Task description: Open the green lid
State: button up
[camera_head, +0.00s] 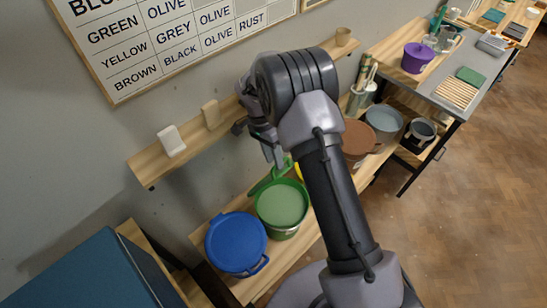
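The green bucket (283,230) stands on the low wooden bench against the wall, right of the blue one. Its top shows a pale green round surface inside a darker green rim, which looks like its contents. A green piece (262,184) that looks like the lid stands tilted up at the bucket's back edge, towards the wall, seen nearly edge-on. My gripper (274,158) points down just above and behind the bucket, close to the raised green piece. Whether it touches it, and how far its fingers are apart, I cannot make out.
A blue lidded bucket (236,241) stands close on the left. A yellow one (298,171) is mostly hidden behind my arm; brown (357,136) and grey (384,121) ones stand further right. A wall shelf (190,143) runs behind my gripper. Floor (480,210) is clear at right.

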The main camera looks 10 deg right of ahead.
jog(key=s+d+r, duration=0.1)
jog(key=s+r, duration=0.1)
jog(key=s, duration=0.6)
jog(key=s+d+r+p, duration=0.1)
jog(key=s+r, duration=0.2)
jog(key=s, duration=0.5)
jog(key=shift+w, duration=0.1)
